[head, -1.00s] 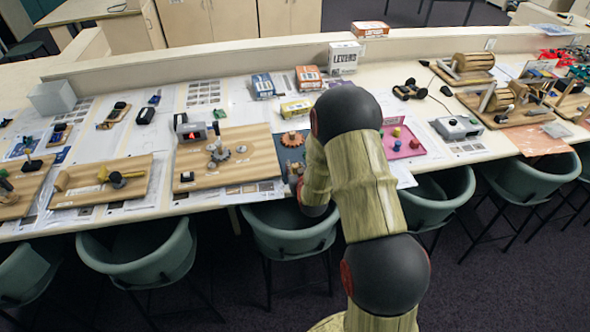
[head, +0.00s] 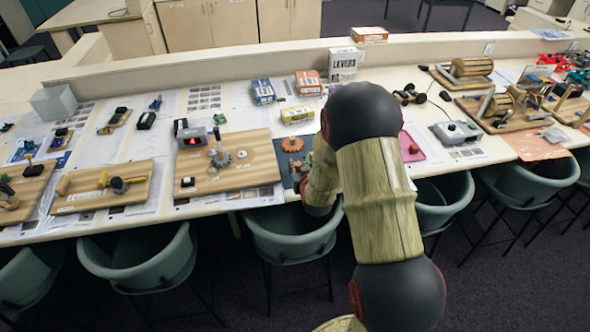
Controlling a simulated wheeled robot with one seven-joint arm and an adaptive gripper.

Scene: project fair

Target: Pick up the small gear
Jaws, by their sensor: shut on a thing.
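Small grey gears (head: 242,154) lie on a wooden board (head: 262,171) left of my arm. A larger grey gear (head: 222,159) with an upright post sits beside them. An orange gear (head: 292,144) lies on a dark mat (head: 281,158) right of the board. Something green (head: 305,160) shows on the mat beside my arm, too small to make out. I cannot tell which gear is the task's small gear. My arm stands in front of the mat's right part, and my gripper is hidden behind it.
A small black device with a red light (head: 192,137) stands at the board's back left. A pink tray (head: 412,146) is partly covered by my arm. Green chairs (head: 290,235) line the table's front edge.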

